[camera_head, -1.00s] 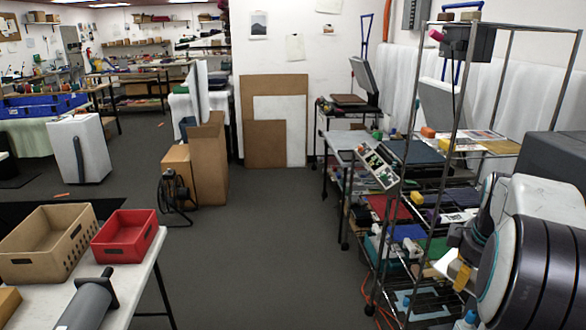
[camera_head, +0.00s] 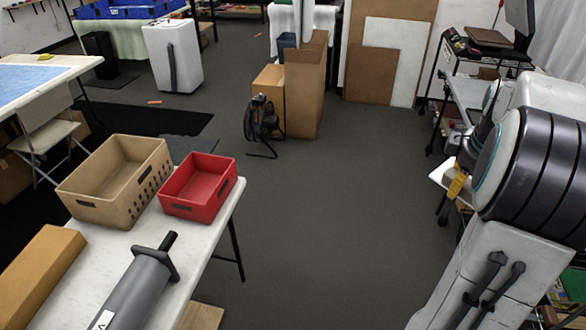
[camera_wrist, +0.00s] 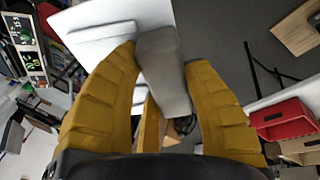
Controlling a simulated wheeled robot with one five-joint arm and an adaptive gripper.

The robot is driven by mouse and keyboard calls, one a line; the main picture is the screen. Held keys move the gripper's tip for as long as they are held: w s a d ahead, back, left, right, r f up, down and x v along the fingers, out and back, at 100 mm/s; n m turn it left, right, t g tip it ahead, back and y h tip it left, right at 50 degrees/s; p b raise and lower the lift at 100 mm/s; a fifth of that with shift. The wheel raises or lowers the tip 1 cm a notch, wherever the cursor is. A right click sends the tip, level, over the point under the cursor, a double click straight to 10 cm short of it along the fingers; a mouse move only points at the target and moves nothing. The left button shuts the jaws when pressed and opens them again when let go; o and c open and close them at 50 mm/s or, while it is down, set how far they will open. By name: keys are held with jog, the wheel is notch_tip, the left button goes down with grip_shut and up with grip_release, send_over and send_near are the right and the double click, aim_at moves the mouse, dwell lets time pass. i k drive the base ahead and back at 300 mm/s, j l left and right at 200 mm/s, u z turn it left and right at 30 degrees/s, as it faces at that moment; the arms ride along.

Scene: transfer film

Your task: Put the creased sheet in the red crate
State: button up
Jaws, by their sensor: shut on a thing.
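The red crate (camera_head: 212,207) stands on a white table at the left in the head view; its inside looks empty. It also shows at the right edge of the wrist view (camera_wrist: 287,127). My gripper (camera_head: 457,183) is at the right in the head view, over open floor and well apart from the crate. In the head view only a small pale piece of the sheet (camera_head: 438,174) shows.
A tan crate (camera_head: 98,210) stands left of the red one on the white table (camera_head: 225,222). A grey roll (camera_head: 125,295) and a cardboard box (camera_head: 38,270) lie nearer. A black fan (camera_head: 261,122) stands beyond. The floor between table and arm is clear.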

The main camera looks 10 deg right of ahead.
aim_at(199, 199)
jog(key=i+l+u, duration=0.1)
jog(key=i+u, duration=0.15)
jog(key=u, duration=0.15)
jog(key=i+l+u, duration=0.15)
jog(key=u, duration=0.3)
jog(key=i+l+u, duration=0.25)
jog(key=u, duration=0.15)
jog(key=i+l+u, duration=0.15)
jog(key=l+u, duration=0.25)
jog(key=i+l+u, duration=0.1)
jog(key=u, duration=0.3)
jog(key=l+u, duration=0.2)
jog(key=u, duration=0.25)
jog(key=i+l+u, duration=0.1)
jog(key=u, duration=0.3)
jog(key=l+u, duration=0.25)
jog(key=u, duration=0.2)
jog(key=l+u, duration=0.45)
jog(key=u, duration=0.25)
jog(key=l+u, duration=0.3)
jog(key=k+j, duration=0.05)
jog(key=j, duration=0.05)
